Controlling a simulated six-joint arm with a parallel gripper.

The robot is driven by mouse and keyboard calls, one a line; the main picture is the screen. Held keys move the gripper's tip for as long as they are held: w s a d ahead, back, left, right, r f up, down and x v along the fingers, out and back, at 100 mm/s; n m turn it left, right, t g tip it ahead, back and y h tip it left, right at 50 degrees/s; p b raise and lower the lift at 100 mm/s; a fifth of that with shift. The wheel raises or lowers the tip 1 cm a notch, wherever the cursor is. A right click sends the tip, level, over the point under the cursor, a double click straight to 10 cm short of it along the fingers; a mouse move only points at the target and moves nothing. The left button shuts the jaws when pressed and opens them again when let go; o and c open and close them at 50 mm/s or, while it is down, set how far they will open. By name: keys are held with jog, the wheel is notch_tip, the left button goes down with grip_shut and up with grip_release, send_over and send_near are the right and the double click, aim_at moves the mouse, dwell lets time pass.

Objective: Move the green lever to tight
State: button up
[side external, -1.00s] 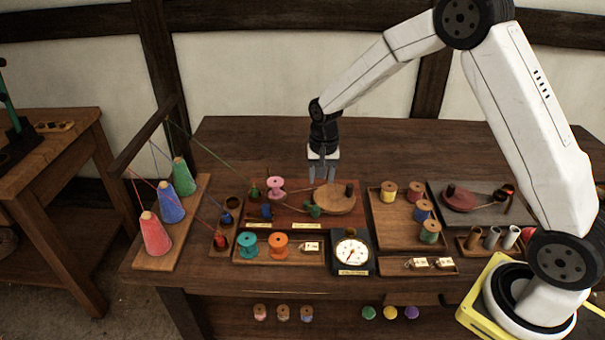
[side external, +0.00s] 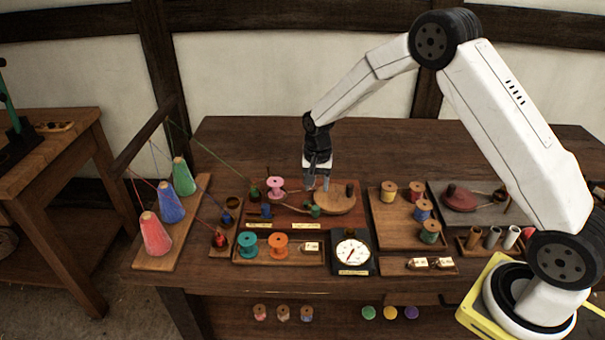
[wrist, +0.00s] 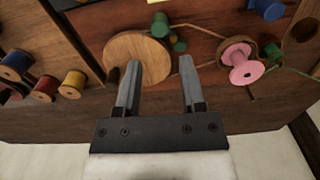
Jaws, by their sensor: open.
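A green knob-like piece (side external: 316,211), which looks like the green lever's handle, stands at the left front edge of a round wooden disc (side external: 335,201) on the reddish board. In the wrist view the green piece (wrist: 160,24) shows beyond my fingers, beside the disc (wrist: 137,60). My gripper (side external: 318,187) points down, just behind the green piece and over the disc's back left side. In the wrist view my gripper (wrist: 161,63) is open, with nothing between its fingers. Small label plates (side external: 305,225) lie in front; their wording is too small to read.
A pink spool (side external: 276,187) stands left of my gripper, with thread running to the disc. A dial gauge (side external: 352,252) is in front. Teal and orange spools (side external: 278,246) sit front left. A tray of spools (side external: 403,240) is at the right. The table behind is clear.

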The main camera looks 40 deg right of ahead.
aim_at(314, 208)
jog(key=shift+f, duration=4.15)
jog(key=shift+w+a, duration=0.1)
jog(key=shift+a, duration=0.15)
jog(key=shift+w+a, duration=0.65)
jog(key=shift+a, duration=0.25)
jog(key=shift+w+a, duration=0.6)
jog(key=shift+w, duration=0.25)
jog(key=shift+w+a, duration=0.1)
jog(key=shift+w, duration=0.35)
jog(key=shift+s, duration=0.2)
jog(key=shift+r, duration=0.1)
